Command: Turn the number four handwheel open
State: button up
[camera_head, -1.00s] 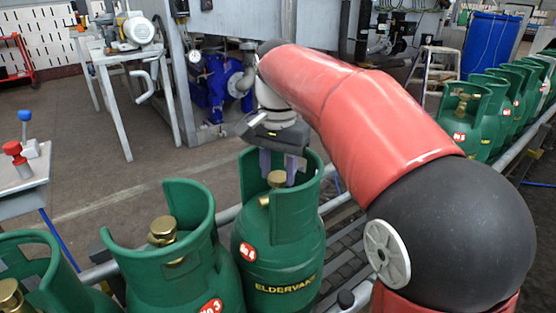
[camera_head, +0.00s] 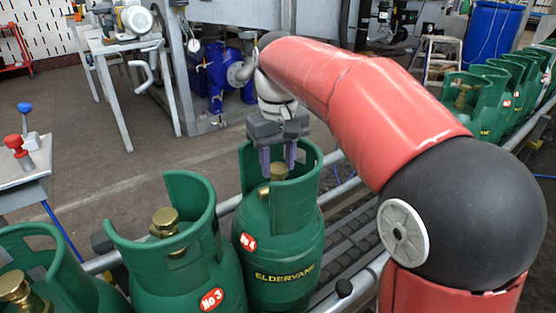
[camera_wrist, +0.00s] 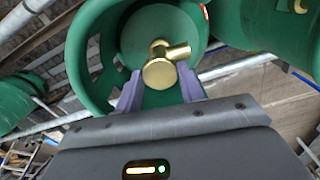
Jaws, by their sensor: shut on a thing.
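The green number four cylinder (camera_head: 283,240) stands upright on the conveyor, with a red number label and ELDERVANE lettering on its front. Its brass handwheel (camera_head: 278,172) sits inside the open-fronted green collar. My gripper (camera_wrist: 160,74) reaches down into the collar from above, its two purple fingers shut on either side of the handwheel. In the wrist view the round brass handwheel (camera_wrist: 158,72) is between the fingers, with a brass side outlet behind it. The finger tips are partly hidden in the head view.
The number three cylinder (camera_head: 193,272) stands close on the left, with another green cylinder beyond it. More green cylinders (camera_head: 470,100) line the conveyor at upper right. A side table with red and blue knobs (camera_head: 22,165) is at far left.

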aim_at(278, 168)
jog(key=shift+n, duration=1.7)
jog(key=o, duration=1)
jog(key=shift+c, duration=0.2)
jog(key=shift+r, duration=0.1)
notch_tip(278, 168, up, 8)
jog(key=shift+f, duration=0.2)
